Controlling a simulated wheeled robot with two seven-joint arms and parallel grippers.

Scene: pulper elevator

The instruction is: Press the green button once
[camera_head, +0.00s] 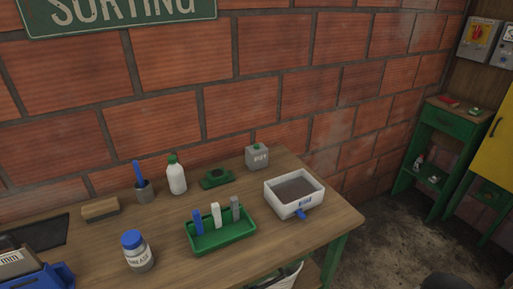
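I cannot make out a green button clearly in this view. A grey switch box (480,38) with a red and yellow knob hangs on the wall at the top right. A second grey box (508,48) beside it is cut by the right edge, and its small details are too small to tell. A green low object (215,178) lies at the back of the wooden table, and I cannot tell what it is. Neither of my grippers is in view.
The wooden table (290,247) carries a green tray (222,241), a white basin (293,210), a grease jar (137,253) and a white bottle (176,176). A green stand (442,120) and yellow door (498,140) are at the right. Floor (385,235) between is clear.

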